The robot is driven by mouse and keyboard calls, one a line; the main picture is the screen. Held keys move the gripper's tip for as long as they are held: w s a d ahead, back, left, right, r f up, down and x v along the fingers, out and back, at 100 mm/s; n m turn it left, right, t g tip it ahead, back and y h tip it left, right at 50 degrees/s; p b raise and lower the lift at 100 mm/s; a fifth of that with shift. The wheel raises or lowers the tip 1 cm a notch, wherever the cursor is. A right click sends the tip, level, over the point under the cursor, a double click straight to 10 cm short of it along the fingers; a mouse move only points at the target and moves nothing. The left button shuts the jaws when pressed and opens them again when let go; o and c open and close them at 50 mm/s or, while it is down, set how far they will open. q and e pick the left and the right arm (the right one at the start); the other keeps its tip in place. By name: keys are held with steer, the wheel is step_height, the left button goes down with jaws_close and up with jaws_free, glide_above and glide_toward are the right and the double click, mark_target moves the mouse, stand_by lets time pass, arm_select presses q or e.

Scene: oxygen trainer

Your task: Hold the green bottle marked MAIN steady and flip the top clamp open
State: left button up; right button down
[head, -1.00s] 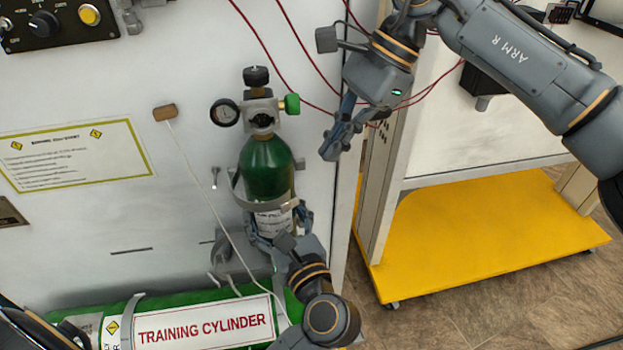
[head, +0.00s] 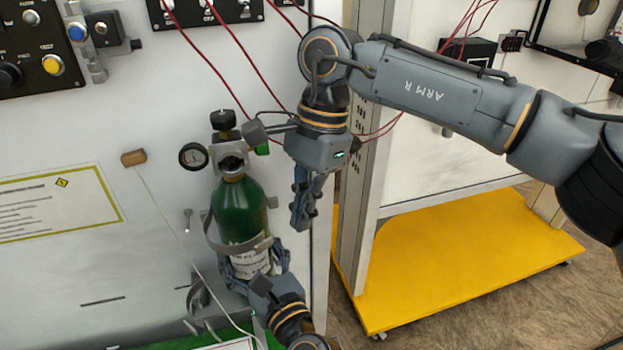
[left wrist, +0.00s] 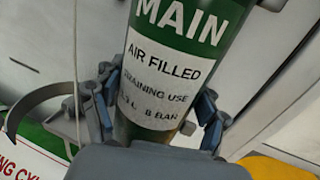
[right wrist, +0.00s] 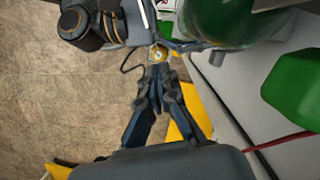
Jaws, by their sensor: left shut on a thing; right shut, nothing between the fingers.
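The green bottle marked MAIN (head: 240,207) stands upright against the white panel; its label shows in the left wrist view (left wrist: 180,60). The top clamp (head: 243,246) is a grey band that passes across the bottle's front and looks closed. My left gripper (head: 254,268) is shut on the bottle's lower part, below the band; its fingers flank the bottle in the left wrist view (left wrist: 158,110). My right gripper (head: 299,224) points down, shut and empty, right of the bottle and apart from it. In the right wrist view its fingertips (right wrist: 158,76) meet, with the bottle (right wrist: 220,18) above right.
A gauge (head: 193,156) and black knob (head: 223,119) top the bottle. A wooden toggle (head: 133,157) hangs a white cord across the panel's front. A curved grey clamp arm (left wrist: 38,100) stands out at left. A yellow cart base (head: 460,260) lies right; red cables hang behind my right arm.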

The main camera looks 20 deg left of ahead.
mark_target(267, 244)
steer(key=shift+s+a+r, duration=0.1)
steer(key=shift+s+a, duration=0.35)
steer(key=shift+s, duration=0.25)
steer(key=shift+s+a+r, duration=0.1)
steer(key=shift+s+a, duration=0.35)
steer(key=shift+s, duration=0.25)
steer(key=shift+m, duration=0.7)
steer(key=s, duration=0.5)
steer(key=shift+a, duration=0.4)
steer(key=shift+w, duration=0.2)
